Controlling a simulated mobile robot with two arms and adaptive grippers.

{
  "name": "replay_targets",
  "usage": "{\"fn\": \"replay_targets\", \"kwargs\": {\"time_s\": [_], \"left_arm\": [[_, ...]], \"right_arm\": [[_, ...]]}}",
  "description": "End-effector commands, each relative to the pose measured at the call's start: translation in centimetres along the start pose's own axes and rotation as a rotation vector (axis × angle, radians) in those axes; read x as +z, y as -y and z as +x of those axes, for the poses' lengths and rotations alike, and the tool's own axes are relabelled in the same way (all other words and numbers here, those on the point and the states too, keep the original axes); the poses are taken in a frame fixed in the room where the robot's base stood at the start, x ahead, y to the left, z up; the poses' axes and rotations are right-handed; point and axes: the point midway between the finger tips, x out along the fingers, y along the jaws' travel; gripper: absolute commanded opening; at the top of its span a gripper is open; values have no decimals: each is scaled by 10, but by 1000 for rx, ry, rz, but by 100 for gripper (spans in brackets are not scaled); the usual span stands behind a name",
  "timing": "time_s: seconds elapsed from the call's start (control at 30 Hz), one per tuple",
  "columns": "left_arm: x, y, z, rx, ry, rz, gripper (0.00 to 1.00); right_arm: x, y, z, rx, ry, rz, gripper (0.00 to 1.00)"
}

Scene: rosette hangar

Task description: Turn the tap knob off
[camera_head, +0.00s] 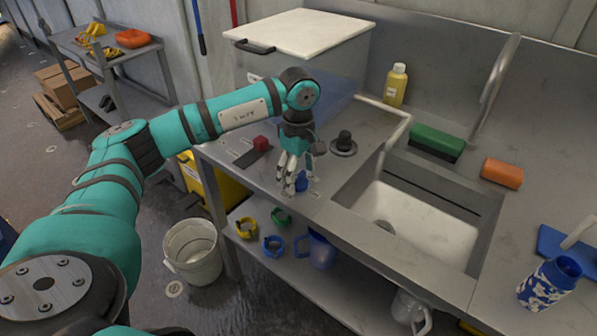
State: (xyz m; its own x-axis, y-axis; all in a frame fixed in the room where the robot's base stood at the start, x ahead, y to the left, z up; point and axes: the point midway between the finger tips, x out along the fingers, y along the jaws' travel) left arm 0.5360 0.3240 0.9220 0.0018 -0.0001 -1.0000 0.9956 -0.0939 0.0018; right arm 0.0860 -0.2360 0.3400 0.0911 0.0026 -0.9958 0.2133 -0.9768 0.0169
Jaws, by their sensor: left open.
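My left gripper (291,181) points down over the counter, to the left of the sink (415,225). It is open, and no object shows between its fingers. A small blue item (302,182) is right beside its fingertips, partly hidden; I cannot tell whether they touch. A black knob (344,140) on a round grey base stands on the counter to the right of the gripper, apart from it. I cannot tell for sure that this is the tap knob. A pale pipe (402,130) bends toward the sink, and a tall grey curved pipe (497,80) rises behind it. My right gripper is not in view.
A yellow bottle (396,86), a green brush (437,141) and an orange sponge (502,172) stand around the sink. A blue patterned cup (548,284) is at right. A bucket (193,251) stands on the floor.

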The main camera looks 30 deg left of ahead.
Motion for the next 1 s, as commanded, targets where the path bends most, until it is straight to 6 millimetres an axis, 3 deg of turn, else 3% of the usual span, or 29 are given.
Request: {"fn": "replay_targets", "kwargs": {"time_s": [0.27, 0.7, 1.0], "left_arm": [[0, -1, -15, 2, 1, 0, 71], [0, -1, -102, 3, 0, -1, 71], [0, 0, -120, -1, 0, 0, 71]], "right_arm": [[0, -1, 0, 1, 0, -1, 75], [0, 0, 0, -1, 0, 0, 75], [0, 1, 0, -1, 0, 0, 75]]}}
